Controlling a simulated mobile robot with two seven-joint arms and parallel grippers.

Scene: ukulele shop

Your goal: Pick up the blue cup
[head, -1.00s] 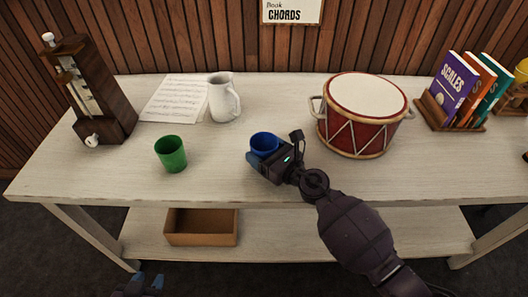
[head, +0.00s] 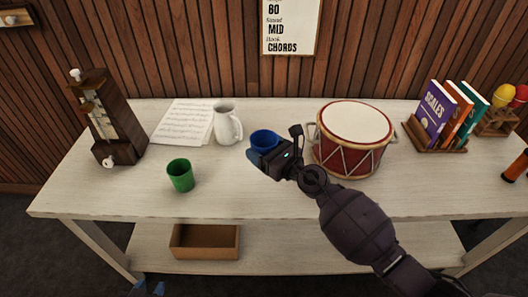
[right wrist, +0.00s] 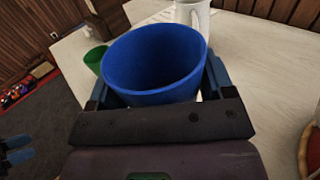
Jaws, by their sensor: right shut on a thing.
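The blue cup (head: 265,140) is upright between the fingers of my right gripper (head: 258,152), which is shut on it. In the right wrist view the blue cup (right wrist: 155,65) fills the space between the blue fingers, with its open rim facing up. It appears held above the table, though the gripper hides its base in the head view. My left gripper (head: 148,289) shows only its blue fingertips at the bottom edge of the head view; they stand apart and empty, away from the table.
A green cup (head: 181,175) stands on the pale table (head: 250,198) to the left. A white jug (head: 227,125), sheet music (head: 184,122) and a metronome (head: 107,120) are behind it. A red drum (head: 345,157) stands close right of my right gripper. Books (head: 436,115) stand further right.

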